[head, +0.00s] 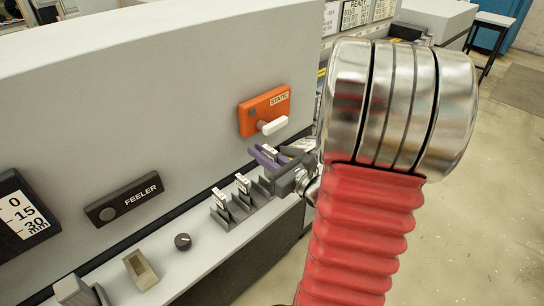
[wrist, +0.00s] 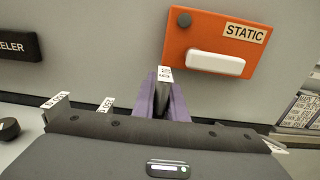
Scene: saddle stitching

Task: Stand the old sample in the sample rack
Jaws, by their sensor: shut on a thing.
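My gripper (head: 268,157) is shut on a thin dark sample with a white printed label (wrist: 165,74). In the wrist view the sample stands between my two purple fingers (wrist: 162,103). The label is too small to read, so I cannot tell its age from the print. In the head view the grey sample rack (head: 263,190) sits on the ledge, below and left of my gripper. Two other white-labelled samples (head: 243,184) stand in it. The held sample's lower end is hidden, so I cannot tell whether it touches the rack.
An orange STATIC box (head: 263,112) with a white bar is on the panel just above my gripper. The FEELER plate (head: 124,199), a black knob (head: 183,241) and a small beige holder (head: 140,269) are left of the rack. The panel wall stands close behind.

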